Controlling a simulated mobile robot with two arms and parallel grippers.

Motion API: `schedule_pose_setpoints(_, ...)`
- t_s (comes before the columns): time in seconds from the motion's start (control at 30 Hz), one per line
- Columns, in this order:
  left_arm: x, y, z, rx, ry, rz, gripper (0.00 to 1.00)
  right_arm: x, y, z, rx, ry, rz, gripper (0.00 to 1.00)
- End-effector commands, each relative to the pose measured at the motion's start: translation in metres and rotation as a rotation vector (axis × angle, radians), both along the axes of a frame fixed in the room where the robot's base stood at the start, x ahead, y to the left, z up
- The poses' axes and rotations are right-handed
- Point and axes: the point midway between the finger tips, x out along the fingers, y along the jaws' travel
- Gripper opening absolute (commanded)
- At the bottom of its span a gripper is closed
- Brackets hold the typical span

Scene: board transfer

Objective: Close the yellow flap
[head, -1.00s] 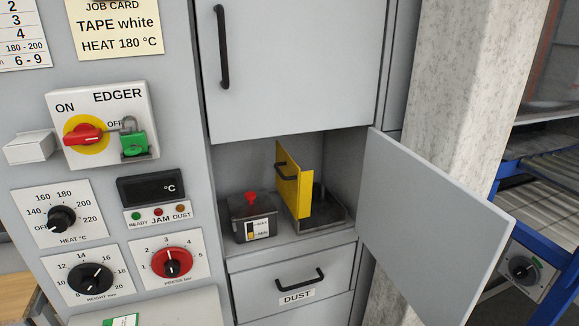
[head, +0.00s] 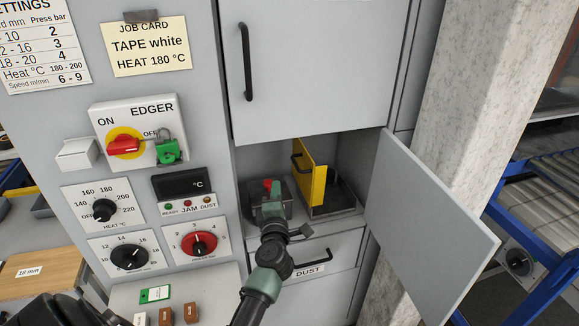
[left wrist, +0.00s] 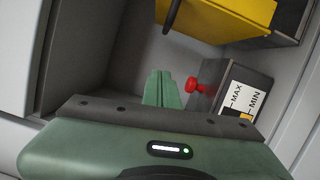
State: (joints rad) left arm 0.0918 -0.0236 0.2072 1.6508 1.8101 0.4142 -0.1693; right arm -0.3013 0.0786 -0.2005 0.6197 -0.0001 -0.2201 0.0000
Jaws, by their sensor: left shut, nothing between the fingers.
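The yellow flap (head: 313,184) stands upright and open on a dark open-topped box (head: 338,199) inside the open compartment. It has a black handle on its left face. In the left wrist view the flap (left wrist: 225,14) shows at the top, with part of its dark handle. My left gripper (head: 270,187) is shut and empty. It is at the compartment's mouth, left of the flap and in front of the small grey box with the red knob, apart from the flap. Its green fingers (left wrist: 162,88) point into the compartment in the wrist view. My right gripper is not in view.
The grey box (left wrist: 236,93) with a red knob (left wrist: 194,85) and MAX/MIN label is close beside the fingers. A grey door (head: 435,225) hangs open on the right. A DUST drawer (head: 310,271) lies below, and the EDGER panel with dials (head: 200,243) is to the left.

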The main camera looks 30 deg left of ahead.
Motion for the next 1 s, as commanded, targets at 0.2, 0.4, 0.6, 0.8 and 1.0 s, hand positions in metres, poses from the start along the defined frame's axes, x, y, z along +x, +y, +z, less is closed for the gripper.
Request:
schedule_pose_setpoints(0.2,0.04,0.028,0.003,0.004,-0.001,0.001,0.0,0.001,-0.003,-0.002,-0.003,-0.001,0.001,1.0)
schedule_pose_setpoints(0.4,0.072,0.04,0.004,0.0,0.0,-0.004,0.0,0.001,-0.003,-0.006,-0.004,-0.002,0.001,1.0)
schedule_pose_setpoints(0.6,0.09,0.023,0.008,0.001,0.002,-0.002,0.0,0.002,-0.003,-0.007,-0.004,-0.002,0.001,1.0)
schedule_pose_setpoints(0.8,0.095,0.018,0.009,0.002,0.001,-0.001,0.0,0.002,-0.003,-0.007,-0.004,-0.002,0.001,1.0)
schedule_pose_setpoints(1.0,0.095,0.018,0.009,0.002,0.001,-0.002,0.0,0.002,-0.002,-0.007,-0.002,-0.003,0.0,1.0)
